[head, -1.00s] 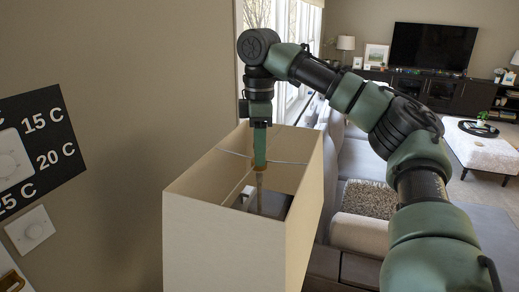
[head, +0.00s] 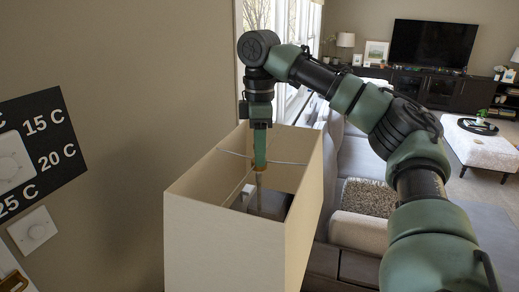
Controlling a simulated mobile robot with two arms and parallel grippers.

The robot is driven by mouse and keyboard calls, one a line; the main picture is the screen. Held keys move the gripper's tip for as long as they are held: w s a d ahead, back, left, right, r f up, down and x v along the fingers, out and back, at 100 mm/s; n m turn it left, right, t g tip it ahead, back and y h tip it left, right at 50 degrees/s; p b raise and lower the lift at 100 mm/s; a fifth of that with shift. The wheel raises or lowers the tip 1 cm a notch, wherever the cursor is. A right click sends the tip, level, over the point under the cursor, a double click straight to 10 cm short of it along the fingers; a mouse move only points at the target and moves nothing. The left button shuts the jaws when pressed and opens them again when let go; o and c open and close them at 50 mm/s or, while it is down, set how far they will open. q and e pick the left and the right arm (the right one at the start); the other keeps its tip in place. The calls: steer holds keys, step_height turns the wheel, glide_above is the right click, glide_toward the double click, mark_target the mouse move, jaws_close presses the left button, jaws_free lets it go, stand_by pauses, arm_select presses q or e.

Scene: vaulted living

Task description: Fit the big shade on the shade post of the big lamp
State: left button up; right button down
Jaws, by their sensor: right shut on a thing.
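The big shade (head: 222,236) is a cream, rectangular, open-topped shade in the lower middle of the head view, upright. Thin wire spokes (head: 287,162) cross its inside near the top and meet at its middle. My right gripper (head: 259,168) points straight down into the open top and is shut on the big shade at the middle fitting. Below the fingertips a thin pale post (head: 258,193) shows inside the shade. I cannot tell whether the fitting sits on the post. The lamp's lower part is hidden by the shade walls. My left gripper is out of view.
A grey sofa (head: 355,160) lies behind and right of the shade. A tufted ottoman (head: 480,148) and a television (head: 433,46) are farther back.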

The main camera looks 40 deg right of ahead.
steer(key=shift+f+p, duration=0.1)
steer(key=shift+p, duration=0.4)
steer(key=shift+f, duration=0.75)
stand_by(1.0)
steer(key=shift+f+p, duration=0.35)
steer(key=shift+f, duration=0.15)
stand_by(0.4)
steer(key=c, duration=0.9)
jaws_free()
step_height(320, 180, up, 3)
step_height(320, 180, up, 5)
steer(key=shift+f+p, duration=0.1)
steer(key=shift+p, duration=0.75)
